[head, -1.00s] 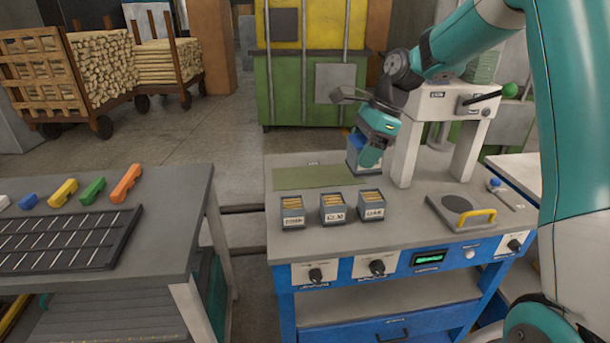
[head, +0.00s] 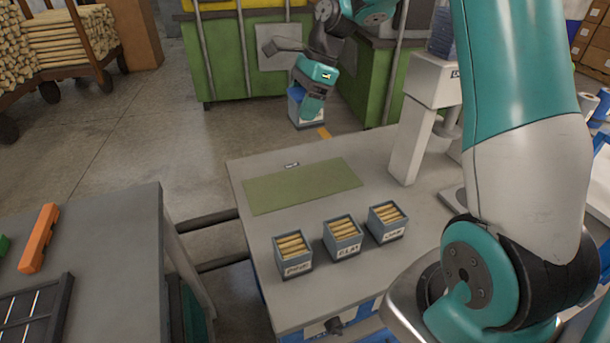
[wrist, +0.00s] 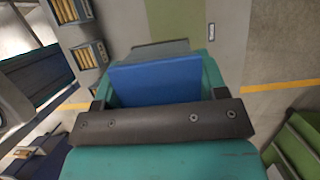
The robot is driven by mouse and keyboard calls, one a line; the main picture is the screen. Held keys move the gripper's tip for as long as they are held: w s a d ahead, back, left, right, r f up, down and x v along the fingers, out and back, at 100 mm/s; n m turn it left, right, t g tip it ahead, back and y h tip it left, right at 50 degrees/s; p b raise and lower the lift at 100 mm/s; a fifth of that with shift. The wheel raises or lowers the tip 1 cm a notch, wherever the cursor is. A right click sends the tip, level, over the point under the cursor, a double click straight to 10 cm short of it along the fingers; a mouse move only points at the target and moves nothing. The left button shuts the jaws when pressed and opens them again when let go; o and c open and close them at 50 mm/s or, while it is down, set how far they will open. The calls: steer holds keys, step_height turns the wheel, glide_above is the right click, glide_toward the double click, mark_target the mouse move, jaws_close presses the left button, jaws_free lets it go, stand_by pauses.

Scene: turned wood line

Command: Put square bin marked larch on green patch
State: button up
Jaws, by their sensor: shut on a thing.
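My gripper (head: 306,108) is shut on a small grey square bin (head: 304,122) and holds it in the air past the bench's far edge. Its marking cannot be read. In the wrist view the bin's grey edge (wrist: 160,48) shows past a blue panel between the jaws. The green patch (head: 300,187) lies flat and bare on the bench top, nearer than the held bin. Part of it also shows at the top of the wrist view (wrist: 175,20).
Three bins filled with wooden sticks stand along the bench's near side: one marked pine (head: 293,265), one marked elm (head: 342,247), and a third (head: 387,232) with an unclear label. A white press frame (head: 408,145) stands to the right of the patch. Green cabinets stand behind.

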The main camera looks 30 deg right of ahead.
step_height(320, 180, down, 20)
steer(key=shift+p, duration=0.75)
steer(key=shift+f, duration=0.1)
steer(key=o, duration=1)
